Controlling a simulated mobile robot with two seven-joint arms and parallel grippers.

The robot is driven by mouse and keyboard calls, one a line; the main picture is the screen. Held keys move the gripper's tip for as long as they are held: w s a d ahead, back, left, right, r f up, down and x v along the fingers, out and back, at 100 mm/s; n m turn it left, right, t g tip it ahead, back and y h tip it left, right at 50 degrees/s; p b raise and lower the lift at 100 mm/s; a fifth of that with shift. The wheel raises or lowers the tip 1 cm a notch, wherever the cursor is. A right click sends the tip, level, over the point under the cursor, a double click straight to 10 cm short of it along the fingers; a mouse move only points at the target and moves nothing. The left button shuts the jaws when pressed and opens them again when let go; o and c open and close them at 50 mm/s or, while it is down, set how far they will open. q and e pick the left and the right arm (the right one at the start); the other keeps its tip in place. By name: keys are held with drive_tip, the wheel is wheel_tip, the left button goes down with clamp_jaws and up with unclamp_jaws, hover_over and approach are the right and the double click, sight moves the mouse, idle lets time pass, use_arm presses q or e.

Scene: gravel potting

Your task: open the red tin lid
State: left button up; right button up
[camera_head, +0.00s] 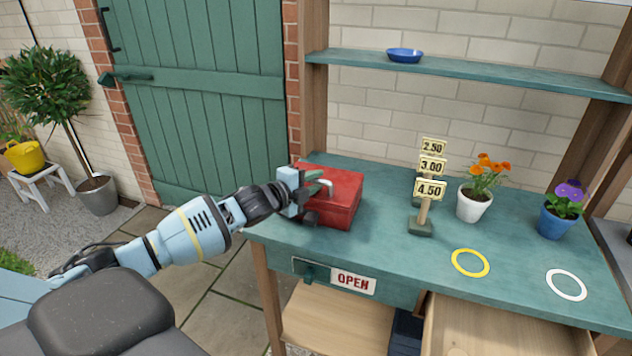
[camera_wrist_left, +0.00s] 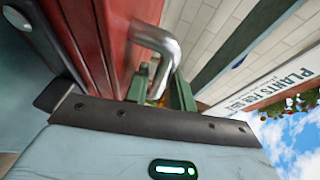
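The red tin (camera_head: 346,203) stands on the left part of the green bench, and its lid looks shut. A bent silver handle (camera_head: 326,186) sticks out from the tin on the side facing my left gripper. My left gripper (camera_head: 308,198) is right at this side of the tin, close to the handle. In the left wrist view the red tin (camera_wrist_left: 85,40) is very near, and the silver handle (camera_wrist_left: 158,42) runs down beside green finger parts (camera_wrist_left: 180,95). Whether the fingers grip the handle is unclear. My right gripper is not in view.
The price signs (camera_head: 430,190) stand right of the tin. A white pot (camera_head: 474,205) and a blue pot (camera_head: 557,222) hold flowers. A yellow ring (camera_head: 470,263) and a white ring (camera_head: 567,285) mark the bench. A blue bowl (camera_head: 404,55) sits on the shelf.

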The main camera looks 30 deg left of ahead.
use_arm(q)
drive_tip(key=shift+w, duration=0.35)
drive_tip(key=shift+d, duration=0.1)
clamp_jaws()
drive_tip(key=shift+w+r, duration=0.1)
drive_tip(key=shift+r, duration=0.05)
